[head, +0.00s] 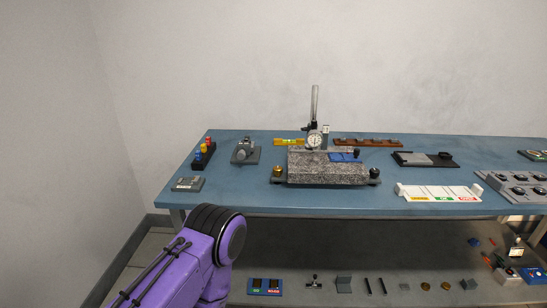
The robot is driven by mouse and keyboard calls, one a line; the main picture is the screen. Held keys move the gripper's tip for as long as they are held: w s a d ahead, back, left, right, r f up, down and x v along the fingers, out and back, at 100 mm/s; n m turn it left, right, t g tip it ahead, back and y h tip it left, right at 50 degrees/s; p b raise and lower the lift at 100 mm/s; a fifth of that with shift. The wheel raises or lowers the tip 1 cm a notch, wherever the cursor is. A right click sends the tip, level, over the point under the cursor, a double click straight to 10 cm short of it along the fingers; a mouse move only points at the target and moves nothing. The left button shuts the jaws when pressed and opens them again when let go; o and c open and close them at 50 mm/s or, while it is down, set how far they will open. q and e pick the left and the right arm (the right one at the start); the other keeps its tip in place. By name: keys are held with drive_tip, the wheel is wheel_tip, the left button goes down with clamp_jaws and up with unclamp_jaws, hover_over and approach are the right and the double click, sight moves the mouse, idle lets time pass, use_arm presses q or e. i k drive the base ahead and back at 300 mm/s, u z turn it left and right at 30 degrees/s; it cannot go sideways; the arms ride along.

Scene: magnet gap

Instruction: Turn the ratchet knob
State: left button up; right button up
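A small grey device on a dark base (245,151) stands at the left part of the blue table. It is too small for me to make out a ratchet knob on it for sure. Right of it, a speckled granite block (310,168) carries a dial gauge (314,140) on an upright post. A brass knob (278,171) and a black knob (375,173) sit at the block's two front ends. A purple arm of mine enters at the lower left, below the table's front edge. Neither gripper's fingers show.
A rack with coloured knobs (205,152) and a grey block (187,184) are at the table's left end. A white labelled tray (438,193) and a grey panel (515,187) are at the right. A lower shelf (310,250) holds several small parts.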

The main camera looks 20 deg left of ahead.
sight(241, 154)
drive_tip(key=z, duration=0.15)
drive_tip(key=i, duration=0.85)
drive_tip(key=u, duration=1.45)
